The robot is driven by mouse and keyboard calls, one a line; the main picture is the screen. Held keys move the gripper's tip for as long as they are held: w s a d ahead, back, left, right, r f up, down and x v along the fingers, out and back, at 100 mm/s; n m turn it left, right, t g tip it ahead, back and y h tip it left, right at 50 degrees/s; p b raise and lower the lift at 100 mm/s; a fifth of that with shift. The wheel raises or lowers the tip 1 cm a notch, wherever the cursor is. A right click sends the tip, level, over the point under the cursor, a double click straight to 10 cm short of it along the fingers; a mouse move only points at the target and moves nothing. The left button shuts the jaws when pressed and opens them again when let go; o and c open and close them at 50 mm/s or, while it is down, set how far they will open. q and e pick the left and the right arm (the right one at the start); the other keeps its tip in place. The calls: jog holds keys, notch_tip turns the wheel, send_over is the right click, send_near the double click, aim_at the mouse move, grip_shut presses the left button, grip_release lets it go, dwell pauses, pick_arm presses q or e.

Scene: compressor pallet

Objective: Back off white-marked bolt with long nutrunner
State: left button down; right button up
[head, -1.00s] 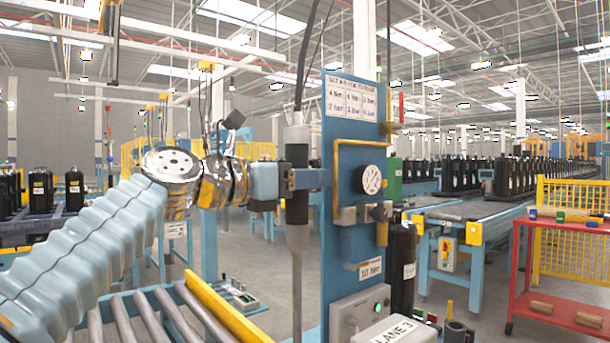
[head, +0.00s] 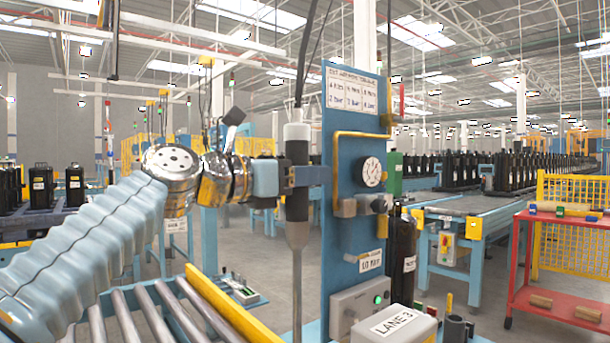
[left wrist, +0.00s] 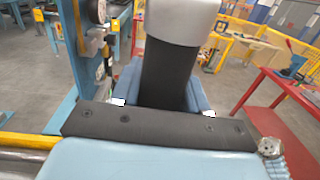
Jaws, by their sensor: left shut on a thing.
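The long nutrunner (head: 297,187) hangs upright in front of the blue panel, with a light grey top, a black grip and a long thin grey shaft running down out of the frame. A cable leaves its top. My left gripper (head: 300,177) is shut on the black grip. In the left wrist view the nutrunner's black grip (left wrist: 171,75) stands between the blue fingers of my left gripper (left wrist: 165,90). The shaft's lower end is out of view. I cannot see the white-marked bolt in either view. My right gripper is not in view.
Close behind the tool stands a blue panel (head: 345,235) with a gauge (head: 370,172). A roller conveyor (head: 150,315) with a yellow rail (head: 222,305) lies below my left arm. A grey LANE 3 box (head: 397,324) is at the bottom. A red cart (head: 560,285) stands right.

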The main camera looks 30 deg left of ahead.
aim_at(305, 193)
pick_arm(q)
jog(key=shift+s+f+b, duration=0.1)
jog(key=shift+f+b, duration=0.8)
jog(key=shift+f, duration=0.3)
dwell(0.3)
jog(key=shift+f, duration=0.3)
dwell(1.2)
jog(key=shift+r, duration=0.15)
jog(key=r+p, duration=0.2)
jog(key=p, duration=0.1)
jog(key=shift+w+a+r, duration=0.1)
jog(key=shift+w+r, duration=0.1)
jog(key=shift+r, duration=0.05)
jog(key=shift+s+r+p, duration=0.15)
jog(key=shift+r+p, duration=1.15)
jog(key=shift+r, duration=0.1)
